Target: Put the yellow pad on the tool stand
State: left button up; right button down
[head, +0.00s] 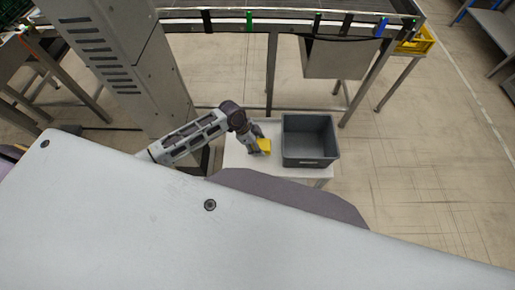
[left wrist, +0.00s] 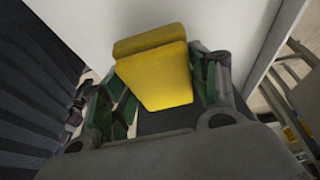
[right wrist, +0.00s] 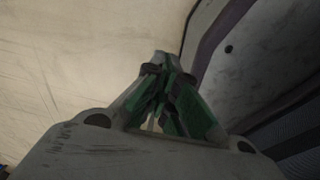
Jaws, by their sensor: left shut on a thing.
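The yellow pad (head: 265,145) is held in my left gripper (head: 257,148), over the white top of the small stand (head: 236,158), which I take to be the tool stand. In the left wrist view the pad (left wrist: 155,80) sits between the two green-sided fingers, with the white stand top (left wrist: 225,22) behind it. I cannot tell whether the pad touches the stand top. My right gripper (right wrist: 160,75) shows only in the right wrist view; its fingers are together with nothing visible between them, above bare floor.
A grey open crate (head: 310,157) stands on the right part of the stand, close to the pad. A conveyor (head: 285,17) runs behind. A grey column (head: 135,65) rises at the left. A yellow bin (head: 415,42) is at the back right.

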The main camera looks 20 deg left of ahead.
pick_arm(q)
jog(key=shift+f, duration=1.85)
jog(key=o, duration=0.9)
jog(key=shift+f, duration=0.1)
pick_arm(e)
jog(key=shift+w+f, duration=0.1)
jog(key=shift+f, duration=0.05)
jog(key=shift+s, duration=0.35)
pick_arm(q)
jog(key=shift+r, duration=0.2)
pick_arm(e)
jog(key=shift+s, duration=0.1)
